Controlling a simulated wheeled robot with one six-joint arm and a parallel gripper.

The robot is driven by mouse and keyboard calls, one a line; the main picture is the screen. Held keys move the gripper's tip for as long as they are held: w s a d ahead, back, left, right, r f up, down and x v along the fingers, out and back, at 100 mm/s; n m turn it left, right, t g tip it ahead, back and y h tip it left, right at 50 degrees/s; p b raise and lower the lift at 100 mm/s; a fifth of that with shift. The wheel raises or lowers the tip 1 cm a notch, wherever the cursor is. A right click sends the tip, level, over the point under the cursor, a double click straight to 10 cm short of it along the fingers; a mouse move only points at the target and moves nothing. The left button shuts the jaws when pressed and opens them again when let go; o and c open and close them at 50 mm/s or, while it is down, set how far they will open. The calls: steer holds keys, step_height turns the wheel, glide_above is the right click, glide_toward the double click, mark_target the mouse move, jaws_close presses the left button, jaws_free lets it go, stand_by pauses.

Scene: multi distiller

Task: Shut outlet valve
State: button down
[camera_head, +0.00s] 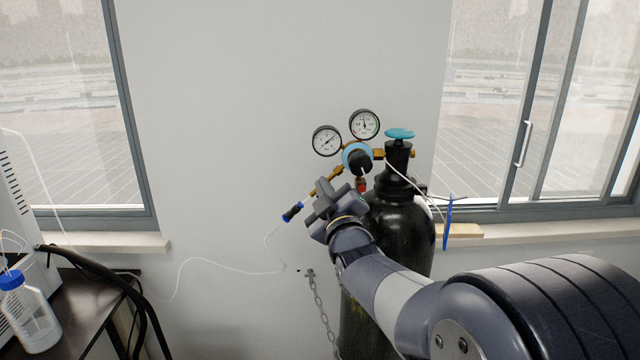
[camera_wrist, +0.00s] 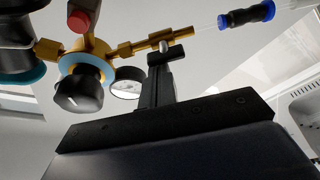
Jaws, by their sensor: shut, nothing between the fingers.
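The brass outlet line (camera_head: 326,185) runs down-left from the gas regulator in the head view, ending in a black and blue hose fitting (camera_head: 292,212). In the wrist view the outlet line (camera_wrist: 147,43) crosses the top, with a small pale valve piece (camera_wrist: 163,46) on it. My gripper (camera_head: 322,203) is beside this line in the head view and covers part of it. In the wrist view my gripper's dark fingers (camera_wrist: 164,55) are together, with their tips just below the valve piece. I cannot tell whether they touch it. The valve handle's exact position is unclear.
The regulator has a black knob (camera_head: 359,161), two gauges (camera_head: 364,124) and a red part (camera_head: 362,186). The black gas cylinder (camera_head: 405,225) has a teal top valve (camera_head: 399,134). A thin hose (camera_head: 225,265) trails left along the wall. A chain (camera_head: 318,300) hangs below.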

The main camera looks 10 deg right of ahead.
steer(key=shift+f+b, duration=0.15)
steer(key=shift+b, duration=0.25)
steer(key=shift+d+m+h+b, duration=0.15)
steer(key=shift+m+h+b, duration=0.35)
steer(key=shift+m+b, duration=1.25)
steer(key=shift+t+b, duration=0.3)
steer(key=shift+b, duration=0.4)
steer(key=shift+s+d+f+m+g+h+b, duration=0.1)
steer(key=shift+d+f+m+g+h+b, duration=0.2)
steer(key=shift+m+h+b, duration=1.9)
steer(key=shift+d+f+m+g+h+p, duration=0.1)
steer(key=shift+m+g+h+p, duration=0.45)
steer(key=shift+m, duration=3.7)
steer(key=shift+s+d+f+m+g+h+b, duration=0.2)
steer(key=shift+m+h+b, duration=1)
steer(key=shift+m, duration=2)
steer(key=shift+w+f+h+p, duration=0.1)
steer(key=shift+w+h+p, duration=0.05)
steer(key=shift+h+p, duration=0.25)
